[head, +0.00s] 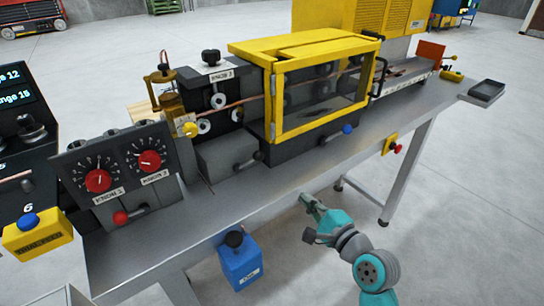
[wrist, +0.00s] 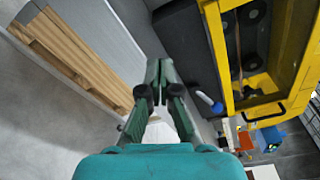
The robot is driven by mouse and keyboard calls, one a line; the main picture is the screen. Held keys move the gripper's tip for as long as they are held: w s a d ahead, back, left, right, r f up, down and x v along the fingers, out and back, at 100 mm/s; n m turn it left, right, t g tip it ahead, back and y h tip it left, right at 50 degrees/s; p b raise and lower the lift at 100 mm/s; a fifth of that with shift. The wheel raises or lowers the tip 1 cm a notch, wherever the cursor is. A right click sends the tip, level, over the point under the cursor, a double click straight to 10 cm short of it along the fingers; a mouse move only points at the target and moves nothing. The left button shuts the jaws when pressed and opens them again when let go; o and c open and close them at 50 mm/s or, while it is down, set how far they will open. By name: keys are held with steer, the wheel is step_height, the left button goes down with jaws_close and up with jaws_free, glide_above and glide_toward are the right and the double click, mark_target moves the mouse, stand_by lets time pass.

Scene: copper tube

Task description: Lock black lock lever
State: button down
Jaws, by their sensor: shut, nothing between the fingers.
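The black lock lever (head: 248,160), a short lever with a black ball end, sits low on the front of the machine beside the grey block, below the left end of the yellow-framed enclosure. Its ball points right. I cannot make it out in the wrist view. My gripper (head: 308,203) is in front of the bench's front edge, to the right of and nearer than the lever, and apart from it. In the wrist view my gripper (wrist: 158,68) has its fingers together and empty.
A blue-ended lever (head: 346,130) is on the machine front to the right; its blue end shows in the wrist view (wrist: 217,106). A red-ended lever (head: 121,217) is at left. The yellow-framed enclosure (head: 305,121) stands above the bench (head: 300,178).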

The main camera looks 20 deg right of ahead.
mark_target(249, 162)
steer(key=shift+m+y, duration=0.3)
steer(key=w+r, duration=0.2)
steer(key=r, duration=0.1)
steer(key=shift+w+d, duration=0.4)
steer(key=x, duration=1)
steer(key=shift+a, duration=0.1)
steer(key=shift+a+r, duration=0.3)
steer(key=shift+a, duration=0.3)
steer(key=shift+a+r, duration=0.3)
steer(key=shift+a, duration=0.25)
steer(key=shift+w+a+r, duration=0.1)
steer(key=shift+a+r, duration=0.25)
steer(key=shift+a, duration=0.25)
